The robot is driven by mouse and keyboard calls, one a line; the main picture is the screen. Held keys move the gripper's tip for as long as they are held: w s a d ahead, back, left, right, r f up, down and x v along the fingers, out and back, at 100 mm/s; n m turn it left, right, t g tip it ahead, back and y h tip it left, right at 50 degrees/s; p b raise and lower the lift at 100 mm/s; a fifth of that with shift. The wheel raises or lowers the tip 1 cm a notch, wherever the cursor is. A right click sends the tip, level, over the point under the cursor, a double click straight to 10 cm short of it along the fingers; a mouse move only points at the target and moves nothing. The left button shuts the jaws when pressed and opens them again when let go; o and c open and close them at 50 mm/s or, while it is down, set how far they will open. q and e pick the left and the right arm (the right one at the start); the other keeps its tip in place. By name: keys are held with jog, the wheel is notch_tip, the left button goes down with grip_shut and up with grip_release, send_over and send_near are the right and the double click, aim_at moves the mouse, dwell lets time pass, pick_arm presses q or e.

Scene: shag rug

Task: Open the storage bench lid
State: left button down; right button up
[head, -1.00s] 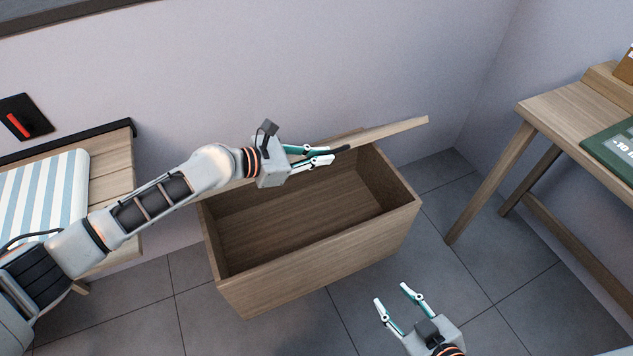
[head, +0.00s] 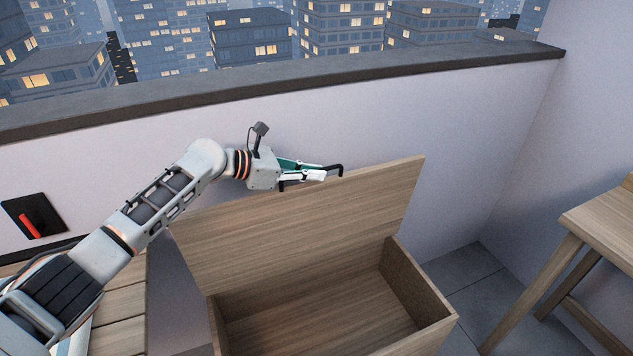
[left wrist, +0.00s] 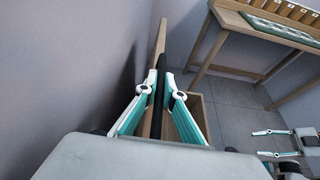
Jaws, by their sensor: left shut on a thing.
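The wooden storage bench (head: 412,285) stands against the pale wall, its inside visible and empty where I can see it. Its lid (head: 300,230) is raised steeply, standing near upright at the back of the box. My left gripper (head: 325,173) is at the lid's top edge, shut on the black handle (head: 336,167). In the left wrist view the dark handle (left wrist: 151,85) runs between the two fingers, with the lid's edge (left wrist: 160,40) beyond. My right gripper (left wrist: 257,143) shows at the right of the left wrist view, fingers apart and empty. It is outside the head view.
A wooden table (head: 600,220) stands at the right, with grey tiled floor (head: 485,285) between it and the bench. A slatted wooden seat (head: 120,310) is at the left. A wall ledge (head: 300,78) runs above the lid, with city buildings beyond.

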pick_arm(q)
jog(key=shift+w+a+f, duration=0.15)
jog(key=shift+w+f, duration=0.1)
jog(key=shift+w, duration=0.05)
pick_arm(e)
jog(key=shift+w+r, duration=0.15)
jog(key=shift+w, duration=0.35)
jog(key=shift+s, duration=0.1)
pick_arm(q)
jog(key=c, duration=2.4)
grip_release()
jog(key=shift+c, duration=0.2)
pick_arm(e)
jog(key=shift+a, duration=0.1)
pick_arm(q)
jog(key=shift+r, duration=0.15)
pick_arm(e)
jog(key=shift+s, duration=0.15)
pick_arm(q)
jog(key=v, duration=1.2)
